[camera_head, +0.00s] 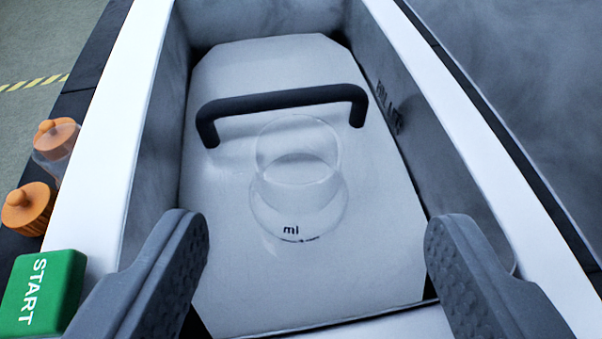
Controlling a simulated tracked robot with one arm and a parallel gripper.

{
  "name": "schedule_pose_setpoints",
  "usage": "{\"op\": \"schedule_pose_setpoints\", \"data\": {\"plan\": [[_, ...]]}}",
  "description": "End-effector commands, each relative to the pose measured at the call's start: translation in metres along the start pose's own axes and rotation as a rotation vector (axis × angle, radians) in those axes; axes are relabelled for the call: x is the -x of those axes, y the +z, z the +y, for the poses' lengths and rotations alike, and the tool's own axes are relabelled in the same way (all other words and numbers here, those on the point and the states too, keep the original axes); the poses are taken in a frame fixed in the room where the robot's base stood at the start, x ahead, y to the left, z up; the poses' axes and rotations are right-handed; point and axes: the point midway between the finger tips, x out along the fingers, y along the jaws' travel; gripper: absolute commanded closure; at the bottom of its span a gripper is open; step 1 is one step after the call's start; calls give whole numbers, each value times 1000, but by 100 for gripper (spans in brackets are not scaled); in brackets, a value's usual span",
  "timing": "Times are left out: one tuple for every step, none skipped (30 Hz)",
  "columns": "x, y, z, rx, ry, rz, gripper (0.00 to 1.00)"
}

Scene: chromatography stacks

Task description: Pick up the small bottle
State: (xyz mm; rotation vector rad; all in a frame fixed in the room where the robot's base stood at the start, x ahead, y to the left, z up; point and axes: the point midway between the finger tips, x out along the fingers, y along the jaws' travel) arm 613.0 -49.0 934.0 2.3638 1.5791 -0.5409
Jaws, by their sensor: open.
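A small clear glass vessel (298,205) with dark lettering reading "mi" is on a pale panel inside a white-walled recess. Two orange-capped bottles stand outside the recess at the left edge: one with a clear body (50,160), and one nearer (27,209) showing mostly its ribbed orange cap. I cannot tell which of these the task calls the small bottle. My gripper (318,228) is open and empty. Its two dark textured fingers come in from the lower left and lower right, with the glass vessel between and beyond them in the picture.
A black bar handle (285,98) arches over the pale panel (370,265) just behind the glass vessel. White rims (115,110) bound the recess on both sides. A green START block (42,292) is at the lower left. A grey surface (530,70) lies to the right.

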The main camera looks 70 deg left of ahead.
Motion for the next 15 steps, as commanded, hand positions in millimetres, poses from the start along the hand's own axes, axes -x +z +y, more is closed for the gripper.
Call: {"op": "schedule_pose_setpoints", "data": {"plan": [[-2,0,0,0,-1,0,37],[-4,0,-1,0,-1,0,37],[-6,0,-1,1,-2,0,37],[-9,0,-2,1,-2,0,37],[-12,0,-3,1,-3,0,37],[-18,0,-5,0,-3,0,37],[-23,0,-6,0,-3,-1,37],[-28,0,-7,-1,-3,-2,37],[-34,0,-9,-1,-3,-2,37],[-38,0,-10,-1,-4,-2,37],[-42,0,-9,0,-5,-2,37],[-46,-1,-9,-1,-4,-1,37],[-49,-1,-9,-1,-4,0,37],[-51,-1,-9,0,-4,0,37],[-53,-1,-9,0,-4,-1,37]]}}
